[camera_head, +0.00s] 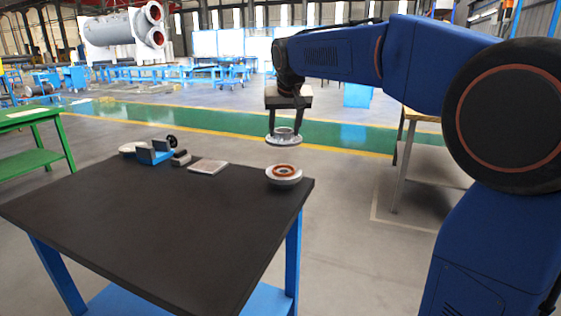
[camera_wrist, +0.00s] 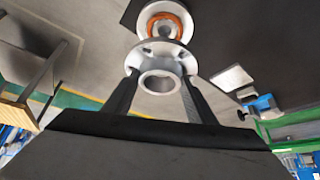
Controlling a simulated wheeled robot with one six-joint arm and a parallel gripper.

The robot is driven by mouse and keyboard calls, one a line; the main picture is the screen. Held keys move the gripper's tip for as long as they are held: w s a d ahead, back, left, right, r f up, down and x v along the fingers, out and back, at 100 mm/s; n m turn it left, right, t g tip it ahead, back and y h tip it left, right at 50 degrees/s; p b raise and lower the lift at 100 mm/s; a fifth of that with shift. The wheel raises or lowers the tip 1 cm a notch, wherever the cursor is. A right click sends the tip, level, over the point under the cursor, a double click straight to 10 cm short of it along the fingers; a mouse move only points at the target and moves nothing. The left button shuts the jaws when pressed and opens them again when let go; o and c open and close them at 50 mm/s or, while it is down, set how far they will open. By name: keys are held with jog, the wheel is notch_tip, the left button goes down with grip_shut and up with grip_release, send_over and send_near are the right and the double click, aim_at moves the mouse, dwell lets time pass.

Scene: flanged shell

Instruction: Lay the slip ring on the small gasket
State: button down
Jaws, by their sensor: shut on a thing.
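The slip ring (camera_head: 284,140) is a grey metal ring with a wide flange, holes in the flange and a raised collar. My gripper (camera_head: 285,124) is shut on its collar and holds it roughly level in the air, flange down. The small gasket (camera_head: 283,169) is an orange-brown ring on top of a pale round flanged shell (camera_head: 284,180) at the table's right corner. The slip ring hangs above the gasket, clearly apart from it. In the wrist view, the slip ring (camera_wrist: 160,57) lies between the fingers, and its flange overlaps the near edge of the shell; the gasket (camera_wrist: 152,22) shows beyond it.
The dark table (camera_head: 150,230) is clear across its front and middle. A flat light plate (camera_head: 208,167) lies left of the shell. A blue block-like fixture (camera_head: 153,153) and small dark parts stand at the back left. A green table (camera_head: 30,155) stands apart at the left.

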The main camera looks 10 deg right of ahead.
jog(key=shift+f, duration=4.75)
jog(key=shift+f, duration=0.1)
jog(key=c, duration=0.8)
grip_release()
jog(key=shift+o, duration=0.2)
jog(key=v, duration=1.2)
jog(key=s+d+f, duration=0.2)
jog(key=s+f, duration=0.5)
jog(key=s, duration=0.5)
jog(key=s+d+f, duration=0.3)
jog(key=s+f, duration=0.5)
jog(key=s, duration=0.4)
jog(key=s+d+f+n+g, duration=0.1)
jog(key=s+d+f, duration=0.1)
jog(key=s+f, duration=0.6)
jog(key=s, duration=0.4)
jog(key=shift+s+d+y, duration=0.2)
jog(key=shift+d+y, duration=0.1)
jog(key=shift+d, duration=0.05)
